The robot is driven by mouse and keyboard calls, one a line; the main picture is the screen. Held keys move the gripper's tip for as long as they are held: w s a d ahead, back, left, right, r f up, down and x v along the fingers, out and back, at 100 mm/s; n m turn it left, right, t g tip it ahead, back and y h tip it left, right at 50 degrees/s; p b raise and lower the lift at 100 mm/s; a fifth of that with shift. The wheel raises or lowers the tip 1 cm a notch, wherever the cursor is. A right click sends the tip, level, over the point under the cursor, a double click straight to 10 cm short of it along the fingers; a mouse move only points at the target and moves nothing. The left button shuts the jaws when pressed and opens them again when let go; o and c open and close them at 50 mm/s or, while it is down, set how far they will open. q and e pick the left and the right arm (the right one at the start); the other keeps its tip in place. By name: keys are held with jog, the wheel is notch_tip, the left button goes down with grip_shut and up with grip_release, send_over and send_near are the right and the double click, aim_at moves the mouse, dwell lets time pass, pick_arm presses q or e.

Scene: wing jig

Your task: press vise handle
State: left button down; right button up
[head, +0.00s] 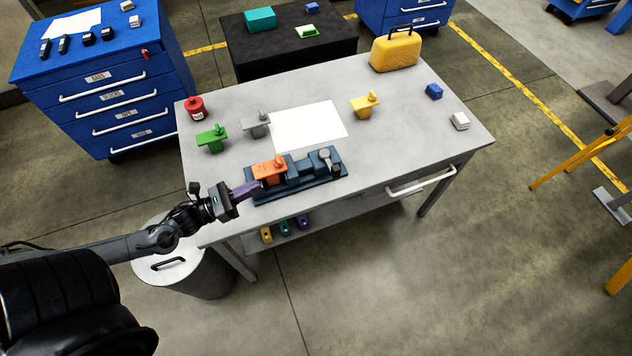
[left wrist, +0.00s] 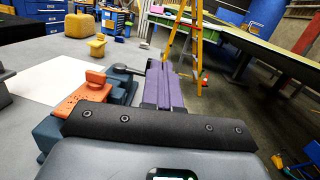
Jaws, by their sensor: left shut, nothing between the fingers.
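The dark blue vise (head: 310,176) sits on the grey workbench near its front edge. An orange part (head: 269,170) stands in the left end of the vise. The vise handle (head: 326,157), a grey lever with a rounded end, is at the vise's right end; it also shows in the left wrist view (left wrist: 127,70), lying towards the purple fingers. My left gripper (head: 252,187) has purple fingers, shut and empty, beside the left end of the vise near the orange part. In the left wrist view the fingers (left wrist: 164,88) point forward past the vise. The right gripper is not in view.
A white sheet (head: 308,126) lies behind the vise. Green (head: 211,139), grey (head: 255,126) and yellow (head: 364,106) parts, a red can (head: 195,107) and a yellow case (head: 396,50) stand on the bench. A bin (head: 180,268) stands below left.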

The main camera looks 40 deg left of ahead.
pick_arm(q)
notch_tip(320, 180, down, 9)
jog(key=s+a+m+g+b, duration=0.1)
jog(key=a+g+b, duration=0.1)
jog(key=b, duration=0.3)
jog(key=shift+s+a+m+h, duration=0.2)
jog(key=shift+m+h, duration=0.1)
jog(key=shift+h, duration=0.1)
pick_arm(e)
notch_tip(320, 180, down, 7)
pick_arm(q)
jog(key=shift+w, duration=0.15)
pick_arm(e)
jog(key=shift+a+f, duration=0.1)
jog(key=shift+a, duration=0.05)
pick_arm(q)
jog(key=b, duration=0.3)
send_near(332, 172)
jog(key=x, duration=0.5)
jog(key=shift+d+r, duration=0.15)
jog(key=shift+d, duration=0.05)
jog(key=shift+x, duration=0.85)
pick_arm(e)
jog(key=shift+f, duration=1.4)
pick_arm(q)
jog(key=shift+a, duration=0.1)
